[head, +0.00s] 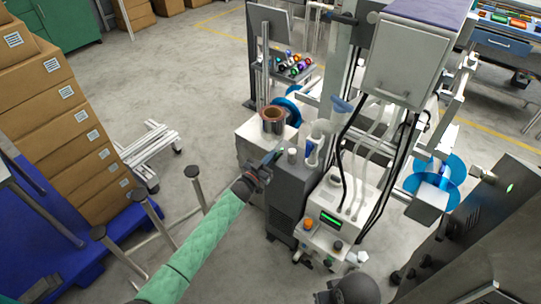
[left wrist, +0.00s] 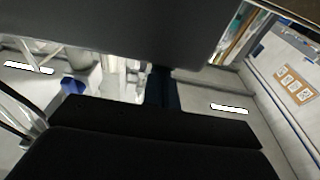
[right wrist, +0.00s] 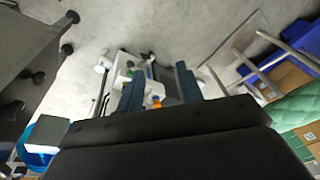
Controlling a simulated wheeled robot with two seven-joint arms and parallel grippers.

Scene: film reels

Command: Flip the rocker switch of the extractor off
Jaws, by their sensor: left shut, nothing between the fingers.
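The extractor appears to be the dark grey floor cabinet (head: 292,195) with a white fitting on top, in the middle of the head view. I cannot make out its rocker switch; it may be behind my gripper or too small. My left gripper (head: 274,156) is at the cabinet's upper left edge, fingers pointing toward its top; I cannot tell whether it touches. In the left wrist view its dark blue fingers (left wrist: 161,88) are together and empty. In the right wrist view my right gripper (right wrist: 160,88) has its two blue fingers apart with nothing gripped, above the white machine.
A white machine with a green display (head: 329,219) and hoses stands right of the cabinet. A brown-topped metal can (head: 273,122) stands on a white box behind it. Stacked cartons (head: 60,110) and a metal-post frame (head: 150,207) are at left.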

